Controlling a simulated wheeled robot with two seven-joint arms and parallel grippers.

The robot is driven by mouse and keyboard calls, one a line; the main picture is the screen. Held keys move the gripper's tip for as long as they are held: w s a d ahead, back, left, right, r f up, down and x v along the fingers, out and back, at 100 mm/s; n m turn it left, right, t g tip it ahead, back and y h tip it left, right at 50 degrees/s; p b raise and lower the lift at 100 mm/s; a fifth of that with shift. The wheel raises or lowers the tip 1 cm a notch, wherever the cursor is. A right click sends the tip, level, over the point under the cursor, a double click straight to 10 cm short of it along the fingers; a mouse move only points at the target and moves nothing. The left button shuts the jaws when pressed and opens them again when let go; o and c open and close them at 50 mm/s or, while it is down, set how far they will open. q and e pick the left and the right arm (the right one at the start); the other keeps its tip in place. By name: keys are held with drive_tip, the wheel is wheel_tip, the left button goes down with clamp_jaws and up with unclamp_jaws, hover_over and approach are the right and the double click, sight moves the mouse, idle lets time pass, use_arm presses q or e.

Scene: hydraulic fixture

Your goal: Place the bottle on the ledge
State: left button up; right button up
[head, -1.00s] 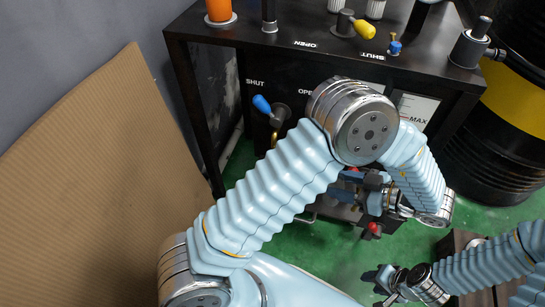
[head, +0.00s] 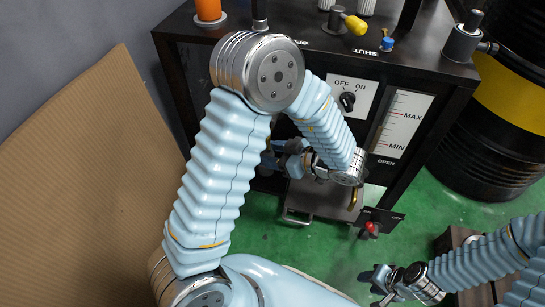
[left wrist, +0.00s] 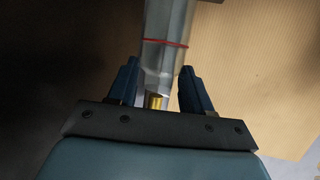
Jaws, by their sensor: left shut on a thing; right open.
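In the left wrist view, a clear grey bottle (left wrist: 168,40) with a thin red ring and a yellow part at its near end runs between the two dark blue fingers. My left gripper (left wrist: 158,88) is shut on it. In the head view my left gripper (head: 284,153) is in front of the dark fixture, partly behind my own forearm, and the bottle cannot be made out there. My right gripper (head: 381,279) is open and empty, low over the green floor. I cannot tell which surface is the ledge.
The dark hydraulic fixture (head: 408,60) carries valves, a switch and a MAX/MIN gauge (head: 402,122). A metal tray (head: 322,197) with a handle sits low in front. A cardboard sheet (head: 75,180) leans at left. A black and yellow drum (head: 500,125) stands right.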

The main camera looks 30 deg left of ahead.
use_arm(q)
drive_tip(key=shift+d+f, duration=0.15)
drive_tip(key=shift+f, duration=0.55)
drive_tip(key=shift+f, duration=0.15)
drive_tip(key=o, duration=1)
drive_tip(key=shift+o, duration=0.2)
drive_tip(key=shift+d+r, duration=0.25)
drive_tip(key=p+v, duration=0.1)
drive_tip(key=v, duration=1)
drive_tip(key=shift+d+p, duration=0.25)
drive_tip(key=shift+p, duration=0.1)
drive_tip(key=shift+s+r, duration=0.1)
